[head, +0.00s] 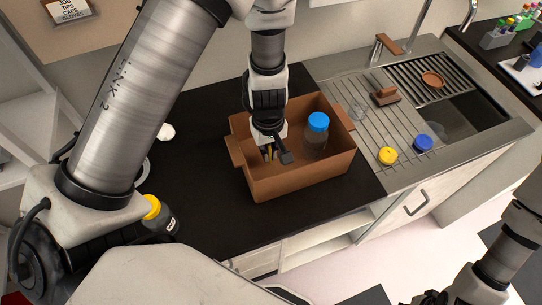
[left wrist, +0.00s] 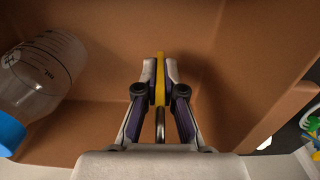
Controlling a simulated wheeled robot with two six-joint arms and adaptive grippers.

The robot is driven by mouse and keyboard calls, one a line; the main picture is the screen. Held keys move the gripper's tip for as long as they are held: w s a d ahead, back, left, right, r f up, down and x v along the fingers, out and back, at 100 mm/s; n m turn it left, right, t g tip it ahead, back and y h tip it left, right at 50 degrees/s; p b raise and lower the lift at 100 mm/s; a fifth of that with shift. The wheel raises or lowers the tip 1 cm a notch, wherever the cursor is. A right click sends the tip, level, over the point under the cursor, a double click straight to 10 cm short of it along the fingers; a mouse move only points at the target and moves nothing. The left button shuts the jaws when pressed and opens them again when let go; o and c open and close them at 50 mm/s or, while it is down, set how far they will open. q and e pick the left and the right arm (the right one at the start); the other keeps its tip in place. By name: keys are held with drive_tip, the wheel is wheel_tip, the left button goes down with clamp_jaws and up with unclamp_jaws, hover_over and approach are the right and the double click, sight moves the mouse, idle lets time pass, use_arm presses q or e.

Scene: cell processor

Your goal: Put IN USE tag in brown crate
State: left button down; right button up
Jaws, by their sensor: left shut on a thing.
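The brown crate (head: 303,182) stands on the black counter in the head view. Its wall also fills much of the left wrist view (left wrist: 265,60). My left gripper (head: 269,153) reaches down into the left part of the crate. In the left wrist view my left gripper (left wrist: 160,85) is shut on a thin yellow piece, seen edge-on, which I take to be the IN USE tag (left wrist: 160,65). No writing on it shows. My right gripper (head: 432,298) is at the bottom right edge of the head view, mostly cut off.
A clear bottle with a blue cap (head: 318,122) stands in the crate, right of my left gripper. The sink drainboard (head: 405,125) to the right holds a yellow cap (head: 387,156) and a blue cap (head: 423,143).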

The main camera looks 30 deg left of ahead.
use_arm(q)
wheel_tip(320, 180, down, 2)
drive_tip(key=shift+w+f, duration=0.1)
drive_tip(key=shift+f, duration=0.1)
drive_tip(key=shift+s+d+r, duration=0.1)
drive_tip(key=shift+s+r, duration=0.1)
drive_tip(key=shift+f+b, duration=0.3)
drive_tip(key=shift+b, duration=0.2)
drive_tip(key=c, duration=1.3)
unclamp_jaws()
drive_tip(key=shift+w, duration=0.1)
use_arm(e)
drive_tip(key=shift+f, duration=0.7)
use_arm(q)
drive_tip(key=shift+r, duration=0.1)
